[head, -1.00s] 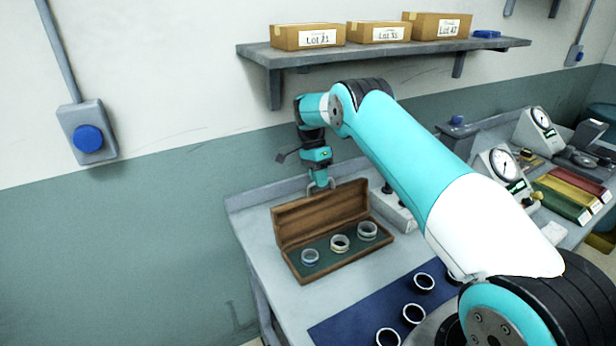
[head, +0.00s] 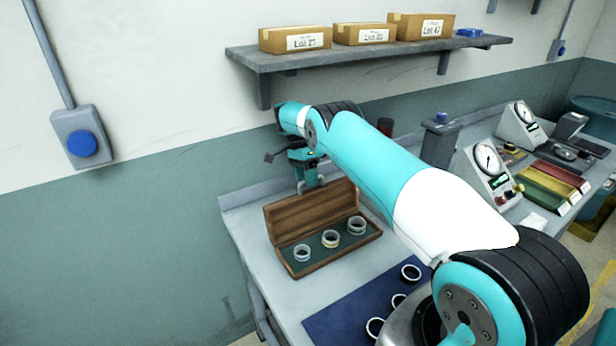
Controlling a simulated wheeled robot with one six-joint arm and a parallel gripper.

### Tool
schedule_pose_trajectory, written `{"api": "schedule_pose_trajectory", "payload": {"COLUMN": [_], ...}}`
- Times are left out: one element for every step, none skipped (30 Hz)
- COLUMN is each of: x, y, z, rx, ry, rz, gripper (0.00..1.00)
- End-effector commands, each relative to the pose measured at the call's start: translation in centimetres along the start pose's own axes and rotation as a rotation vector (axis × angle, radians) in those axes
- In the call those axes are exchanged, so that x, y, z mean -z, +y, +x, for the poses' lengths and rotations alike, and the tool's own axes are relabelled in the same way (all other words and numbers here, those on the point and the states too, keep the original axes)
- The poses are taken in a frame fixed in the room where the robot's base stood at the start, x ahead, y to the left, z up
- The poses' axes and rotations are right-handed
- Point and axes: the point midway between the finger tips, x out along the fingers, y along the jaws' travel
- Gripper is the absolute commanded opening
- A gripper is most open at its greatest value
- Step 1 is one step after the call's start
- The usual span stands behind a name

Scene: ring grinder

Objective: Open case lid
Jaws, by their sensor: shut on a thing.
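The wooden case (head: 340,257) stands on the grey bench with its lid (head: 300,213) raised and leaning back behind the base. Its green-lined inside holds three rings: a left ring (head: 302,253), a middle ring (head: 330,238) and a right ring (head: 357,225). My gripper (head: 309,186) is at the top edge of the lid, pointing down, and is shut on the lid. The exact contact of the fingers is small in the picture.
A shelf (head: 370,55) with three boxes hangs above. Gauges (head: 488,160) and coloured trays (head: 545,185) stand at right.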

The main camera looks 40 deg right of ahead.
Motion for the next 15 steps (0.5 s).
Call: {"api": "schedule_pose_trajectory", "payload": {"x": [-0.24, -0.21, -0.15, -0.10, -0.05, 0.03, 0.08, 0.13, 0.19, 0.23, 0.28, 0.33, 0.36, 0.40, 0.22], "y": [-0.15, -0.13, -0.11, -0.08, -0.06, -0.03, -0.01, 0.00, 0.03, 0.04, 0.05, 0.07, 0.08, 0.09, 0.08], "z": [0.56, 0.56, 0.56, 0.56, 0.55, 0.53, 0.51, 0.49, 0.48, 0.46, 0.45, 0.42, 0.41, 0.39, 0.49], "rx": [-0.005, -0.005, -0.005, -0.005, -0.006, -0.006, -0.006, -0.005, -0.005, -0.005, -0.005, -0.005, -0.004, -0.004, -0.007], "ry": [0.002, 0.002, 0.002, 0.001, 0.001, 0.001, 0.000, 0.000, 0.000, 0.000, -0.001, -0.001, -0.001, -0.001, -0.001], "rz": [-0.008, -0.007, -0.006, -0.005, -0.004, -0.003, -0.002, -0.001, 0.000, 0.001, 0.002, 0.003, 0.003, 0.004, 0.000], "gripper": [0.38, 0.38, 0.38, 0.38, 0.38, 0.38, 0.38, 0.38, 0.38, 0.38, 0.38, 0.38, 0.38, 0.38, 0.38]}}
